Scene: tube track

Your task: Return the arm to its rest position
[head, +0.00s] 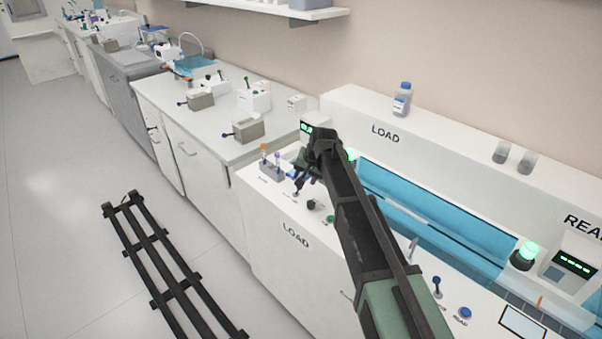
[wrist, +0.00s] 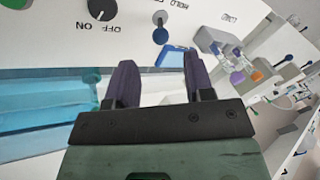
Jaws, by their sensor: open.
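My arm reaches out from the lower middle of the head view over the white LOAD bench. My gripper (head: 301,180) hangs above the front of that bench, near its controls. In the wrist view my gripper (wrist: 157,82) is open, with two dark fingers apart and nothing between them. The fingers point toward a blue flat piece (wrist: 178,60) and a small lever (wrist: 160,30) on the panel. Whether the fingertips touch anything cannot be told.
A grey rack (head: 272,172) with capped tubes stands left of my gripper. A black knob (wrist: 101,8) marked OFF and ON is close by. A blue-capped bottle (head: 402,100) stands on the ledge behind. A blue transparent cover (head: 430,222) runs along the bench. A black floor track (head: 160,265) lies left.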

